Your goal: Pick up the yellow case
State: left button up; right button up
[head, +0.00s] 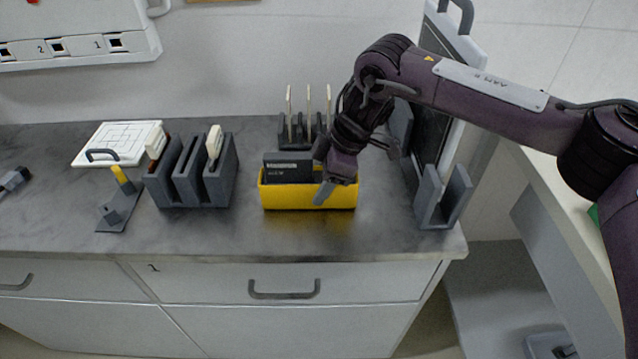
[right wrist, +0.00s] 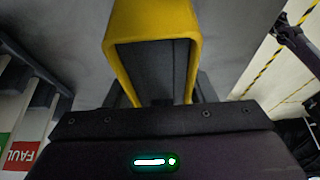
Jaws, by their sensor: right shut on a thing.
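The yellow case (head: 285,197) is an open-topped box on the grey counter, with a dark block (head: 287,167) standing in it. I cannot tell whether it is lifted slightly. My right gripper (head: 325,190) reaches down over the case right of its middle and is shut on it, one finger showing outside its front wall. In the right wrist view the yellow rim (right wrist: 150,40) and dark inside of the case show close up, right at the fingers. The far finger is hidden. My left gripper is not in view.
A grey slotted rack (head: 190,185) stands left of the case, and a rack with upright cream plates (head: 305,130) behind it. A grey U-shaped holder (head: 443,197) stands near the counter's right edge. The counter in front of the case (head: 300,235) is clear.

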notch_tip(320, 180, up, 11)
jog(key=shift+f, duration=0.1)
notch_tip(320, 180, up, 9)
jog(key=p, duration=0.1)
jog(key=shift+p, duration=0.4)
